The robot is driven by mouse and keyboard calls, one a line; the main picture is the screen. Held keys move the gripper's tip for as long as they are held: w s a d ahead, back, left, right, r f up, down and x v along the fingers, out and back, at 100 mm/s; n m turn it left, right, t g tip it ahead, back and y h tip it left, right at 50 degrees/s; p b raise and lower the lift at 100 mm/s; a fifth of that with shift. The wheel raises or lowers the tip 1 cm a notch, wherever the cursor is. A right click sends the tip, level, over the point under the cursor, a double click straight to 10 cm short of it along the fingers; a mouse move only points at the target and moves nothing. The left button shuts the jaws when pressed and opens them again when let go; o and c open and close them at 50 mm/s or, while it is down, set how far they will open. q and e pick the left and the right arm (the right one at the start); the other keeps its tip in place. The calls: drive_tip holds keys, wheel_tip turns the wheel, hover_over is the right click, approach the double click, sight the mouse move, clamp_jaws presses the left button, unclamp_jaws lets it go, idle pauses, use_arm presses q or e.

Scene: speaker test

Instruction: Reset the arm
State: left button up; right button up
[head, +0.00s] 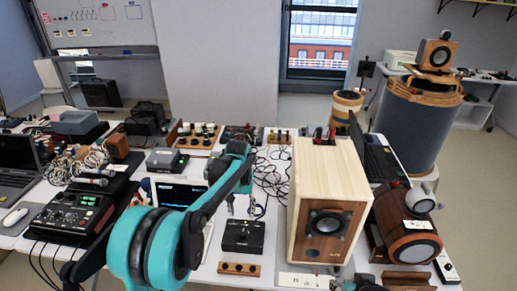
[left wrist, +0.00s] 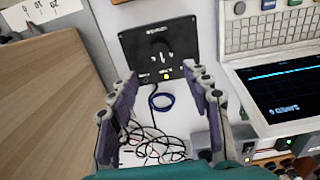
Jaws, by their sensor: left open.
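My left arm reaches in from the left in the head view. My left gripper (head: 241,207) points down over the table, just above and behind a small black box (head: 242,236). In the left wrist view my left gripper (left wrist: 160,100) has its two purple-grey fingers wide apart, with nothing held between them. The black box (left wrist: 158,45) lies beyond the fingertips there, with a blue cable loop and tangled black cables near the fingers. A bit of teal, perhaps my right arm, shows at the bottom edge of the head view; no right gripper can be made out.
A large wooden speaker (head: 328,205) stands close to the right of my left gripper. A barrel-shaped speaker (head: 408,228) is farther right. A lit screen device (head: 180,195) stands behind my arm. A mixer (head: 68,215) and laptop (head: 18,165) crowd the left. Little table is bare.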

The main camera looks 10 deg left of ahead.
use_arm(q)
drive_tip(key=s+a+r+t, duration=0.3)
drive_tip(key=s+r, duration=0.6)
drive_tip(key=s, duration=0.4)
drive_tip(key=s+a+f+t, duration=0.1)
drive_tip(key=s+t, duration=0.1)
drive_tip(key=s, duration=0.5)
drive_tip(key=s+a+f+t, duration=0.1)
drive_tip(key=s+f+t, duration=0.1)
drive_tip(key=s, duration=0.5)
drive_tip(key=shift+s, duration=0.15)
